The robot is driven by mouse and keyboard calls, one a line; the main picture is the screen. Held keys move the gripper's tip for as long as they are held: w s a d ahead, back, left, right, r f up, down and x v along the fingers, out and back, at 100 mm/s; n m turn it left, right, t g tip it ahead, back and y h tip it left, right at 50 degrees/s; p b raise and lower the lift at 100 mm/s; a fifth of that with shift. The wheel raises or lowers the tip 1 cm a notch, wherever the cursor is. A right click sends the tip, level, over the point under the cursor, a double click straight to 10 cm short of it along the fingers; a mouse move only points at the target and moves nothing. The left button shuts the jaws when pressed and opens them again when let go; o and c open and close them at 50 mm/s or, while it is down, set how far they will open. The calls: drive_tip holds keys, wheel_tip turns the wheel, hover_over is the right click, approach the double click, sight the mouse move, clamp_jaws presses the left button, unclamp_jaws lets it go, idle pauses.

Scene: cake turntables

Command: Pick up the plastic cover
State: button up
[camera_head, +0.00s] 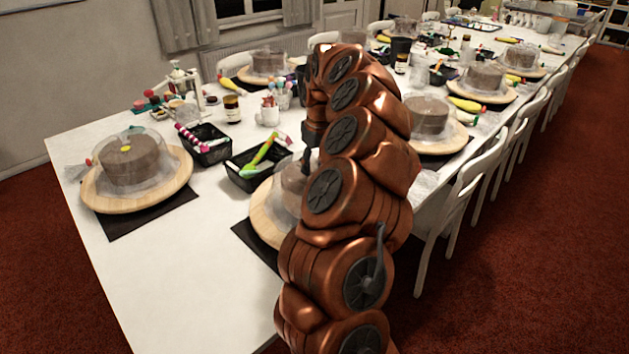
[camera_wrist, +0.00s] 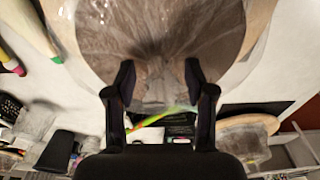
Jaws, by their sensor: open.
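In the wrist view, a clear plastic cover (camera_wrist: 150,35) over a brown cake fills the top middle, with crinkled, shiny folds. My gripper (camera_wrist: 158,82) is open, its two black fingers apart with the lower edge of the wrapped cake between or beyond them. I cannot tell if they touch the cover. In the head view, the nearest covered cake (camera_head: 290,188) stands on a round wooden turntable (camera_head: 262,222), partly hidden behind my copper-coloured arm. My gripper is mostly hidden by the arm there. Another clear cover (camera_head: 150,140) sits over a cake at the left.
The long white table (camera_head: 180,290) holds several more covered cakes on turntables. White chairs (camera_head: 455,195) line the right side. The table's front left is clear.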

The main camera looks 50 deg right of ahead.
clamp_jaws()
idle(0.3)
drive_tip(key=shift+r, duration=0.1)
wheel_tip(320, 180, up, 10)
drive_tip(key=shift+f+b, duration=0.1)
drive_tip(key=shift+b, duration=0.5)
wheel_tip(320, 180, up, 12)
drive_tip(key=p, duration=0.9)
idle(0.3)
